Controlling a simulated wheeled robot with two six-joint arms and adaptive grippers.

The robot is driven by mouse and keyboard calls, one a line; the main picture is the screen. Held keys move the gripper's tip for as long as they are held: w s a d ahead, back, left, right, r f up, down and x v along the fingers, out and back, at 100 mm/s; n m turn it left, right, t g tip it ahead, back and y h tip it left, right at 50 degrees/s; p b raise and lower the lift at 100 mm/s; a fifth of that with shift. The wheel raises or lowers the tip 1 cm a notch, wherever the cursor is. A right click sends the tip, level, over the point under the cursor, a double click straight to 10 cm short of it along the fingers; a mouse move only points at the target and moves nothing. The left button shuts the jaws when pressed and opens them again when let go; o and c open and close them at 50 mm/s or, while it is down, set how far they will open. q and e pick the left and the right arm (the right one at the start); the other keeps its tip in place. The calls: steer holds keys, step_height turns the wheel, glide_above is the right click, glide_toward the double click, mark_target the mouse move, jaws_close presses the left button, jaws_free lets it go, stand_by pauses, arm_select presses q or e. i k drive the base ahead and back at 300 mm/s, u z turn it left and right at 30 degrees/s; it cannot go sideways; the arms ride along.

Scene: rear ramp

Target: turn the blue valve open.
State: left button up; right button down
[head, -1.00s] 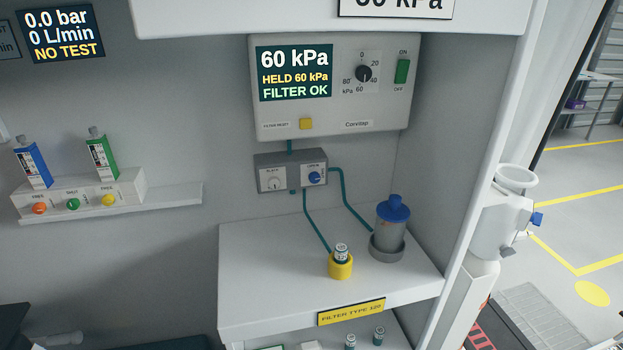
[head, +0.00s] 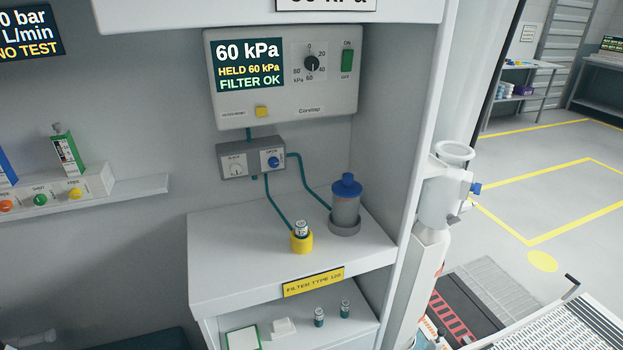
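A blue valve knob (head: 274,162) sits on the right half of a small grey valve box (head: 229,163) on the wall below the control panel. A white knob (head: 236,170) is on the left half of the same box. The label above the blue knob seems to read "OPEN", but it is small. The control panel (head: 335,92) reads 60 kPa, HELD 60 kPa, FILTER OK. Teal tubes run from the box to a yellow holder (head: 302,243) and to a grey canister with a blue lid (head: 346,207). Neither gripper shows in the head view.
A white shelf (head: 230,255) below the box bears the holder and canister. Vials (head: 319,317) stand on a lower shelf. A rack with orange, green and yellow buttons (head: 75,194) is at the left. A white upright (head: 415,170) edges the alcove, with open floor (head: 540,190) beyond.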

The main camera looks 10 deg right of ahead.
mark_target(274, 162)
steer(key=z, duration=0.35)
steer(key=k, duration=0.9)
steer(key=z, duration=1.2)
steer(key=i, duration=1.15)
steer(key=u, duration=0.35)
steer(key=i, duration=1.05)
steer(key=u, duration=0.75)
